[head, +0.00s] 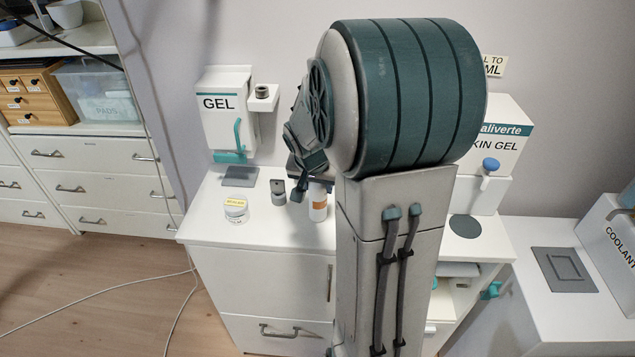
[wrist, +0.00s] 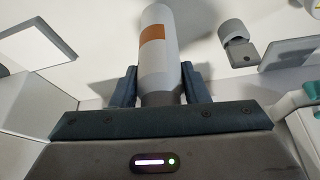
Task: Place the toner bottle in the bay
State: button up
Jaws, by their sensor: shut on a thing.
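The toner bottle is probably the white bottle with an orange label (head: 318,203), low over the white counter (head: 208,214). It also shows in the wrist view (wrist: 158,65). My gripper (wrist: 160,88) is shut on it, one dark teal finger on each side. In the head view my gripper (head: 308,187) is partly hidden by my arm. I cannot tell whether the bottle touches the counter. A grey cup-shaped holder (head: 278,192) stands just left of the bottle, apart from it. I cannot tell which thing is the bay.
A white jar with a yellow label (head: 236,209) and a grey pad (head: 240,176) lie left on the counter. A GEL dispenser (head: 226,115) and a small bracket (head: 263,97) are on the wall. A skin gel box (head: 500,150) stands right. My arm hides the counter's middle.

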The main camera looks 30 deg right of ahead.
jog(key=shift+f+b, duration=0.3)
jog(key=o, duration=1.1)
jog(key=shift+r, duration=0.1)
jog(key=shift+r, duration=0.1)
